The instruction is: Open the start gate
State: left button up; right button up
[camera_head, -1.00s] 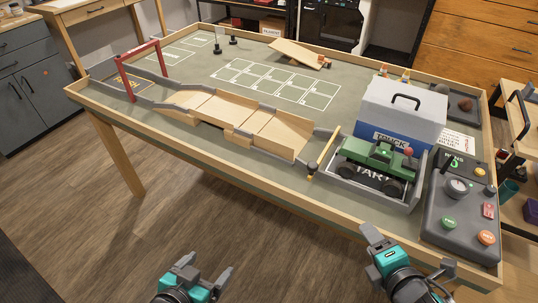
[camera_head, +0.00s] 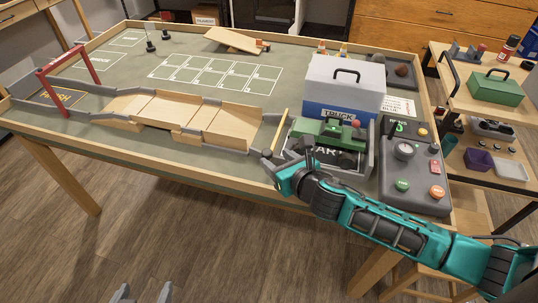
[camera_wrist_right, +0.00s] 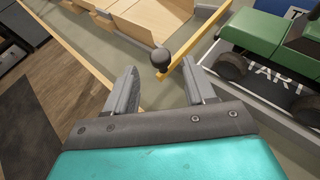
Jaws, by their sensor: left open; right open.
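The start gate's yellow bar (camera_head: 279,131) stands at the left side of the start bay, and it also shows in the right wrist view (camera_wrist_right: 200,46). A dark round knob (camera_wrist_right: 160,59) sits at its near end. My right gripper (camera_head: 290,168) reaches over the table's front edge to the gate. In the right wrist view, its open fingers (camera_wrist_right: 161,85) point at the knob, which lies just beyond and between the tips. I see no contact. My left gripper (camera_head: 140,293) is open and empty at the bottom edge, away from the table.
The green crawler (camera_head: 326,132) stands in the start bay right of the gate, partly hidden by my right gripper. A blue and white truck box (camera_head: 345,90) stands behind it. A control panel (camera_head: 412,170) is at right. Wooden ramps (camera_head: 185,118) lie left of the gate.

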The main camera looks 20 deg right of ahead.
aim_at(268, 153)
jog(key=x, duration=0.4)
jog(key=shift+w+a+f+b, duration=0.1)
jog(key=shift+w+f+b, duration=0.05)
jog(key=shift+w+b, duration=0.2)
jog(key=shift+c, duration=0.4)
grip_shut()
